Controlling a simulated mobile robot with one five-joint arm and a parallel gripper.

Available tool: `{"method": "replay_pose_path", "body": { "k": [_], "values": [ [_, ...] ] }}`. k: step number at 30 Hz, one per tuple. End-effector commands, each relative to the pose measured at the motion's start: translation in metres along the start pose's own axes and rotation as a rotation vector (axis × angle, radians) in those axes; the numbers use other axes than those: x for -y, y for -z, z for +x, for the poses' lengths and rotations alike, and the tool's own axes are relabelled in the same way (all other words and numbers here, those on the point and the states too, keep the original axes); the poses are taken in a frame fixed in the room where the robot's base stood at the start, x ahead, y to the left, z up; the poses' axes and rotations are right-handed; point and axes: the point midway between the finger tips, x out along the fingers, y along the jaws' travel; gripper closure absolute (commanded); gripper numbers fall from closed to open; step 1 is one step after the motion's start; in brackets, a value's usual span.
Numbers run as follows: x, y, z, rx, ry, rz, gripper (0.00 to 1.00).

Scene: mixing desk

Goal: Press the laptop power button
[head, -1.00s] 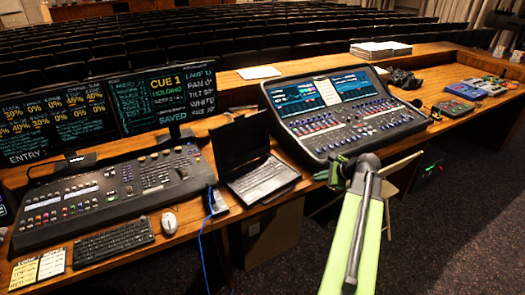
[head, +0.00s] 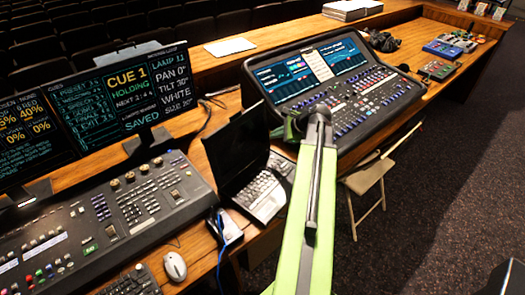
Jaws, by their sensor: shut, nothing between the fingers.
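The laptop (head: 258,192) stands open on the desk between the two consoles. Its dark screen (head: 236,148) faces me, and its silver keyboard deck is partly hidden on the right by my green arm. I cannot make out the power button. My gripper (head: 292,124) is at the far end of the arm, right of the laptop screen and in front of the mixing console's left edge. It is small and dark here; it is shut and holds nothing. I cannot tell its height above the desk.
The mixing console (head: 345,90) stands right of the laptop. The lighting console (head: 110,215), monitors (head: 135,90) and a white mouse (head: 174,266) are to the left. A small box (head: 230,228) with a blue cable sits beside the laptop. A folding chair (head: 368,178) stands at the right.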

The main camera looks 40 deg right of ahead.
Motion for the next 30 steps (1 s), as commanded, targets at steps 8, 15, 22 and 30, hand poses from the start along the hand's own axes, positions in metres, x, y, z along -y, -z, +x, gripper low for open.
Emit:
{"method": "replay_pose_path", "body": {
  "k": [8,15,22,30],
  "values": [
    [0.000,-0.001,0.001,0.001,-0.001,-0.002,1.00],
    [-0.005,0.004,0.007,0.001,-0.001,-0.002,1.00],
    [-0.020,0.019,0.028,0.001,-0.001,-0.001,1.00],
    [-0.040,0.039,0.056,0.001,-0.001,-0.001,1.00]
  ]
}}
